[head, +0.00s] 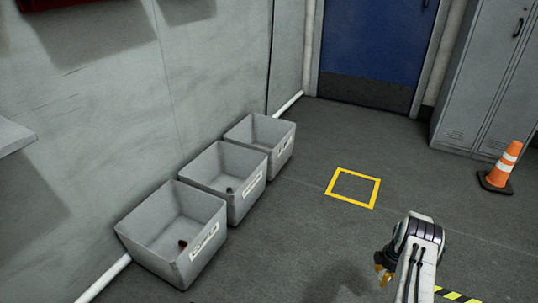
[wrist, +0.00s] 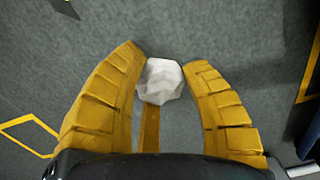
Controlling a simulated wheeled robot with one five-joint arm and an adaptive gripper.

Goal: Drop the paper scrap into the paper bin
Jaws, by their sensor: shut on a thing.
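The paper scrap (wrist: 161,81) is a crumpled white wad, seen in the wrist view between the yellow fingertips of my gripper (wrist: 164,72). My gripper is shut on it and holds it over the grey floor. In the head view my gripper (head: 383,270) is at the lower right, and the scrap cannot be made out there. Three grey labelled bins stand along the left wall: a near bin (head: 145,234), a middle bin (head: 238,209) and a far bin (head: 280,154). The labels are too small to read, so I cannot tell which is the paper bin.
A reddish-brown item (head: 183,244) lies in the near bin and a small dark item (head: 229,190) in the middle one. A yellow square (head: 340,200) marks open floor right of the bins. An orange cone (head: 499,168) stands by grey lockers (head: 487,80) at the right.

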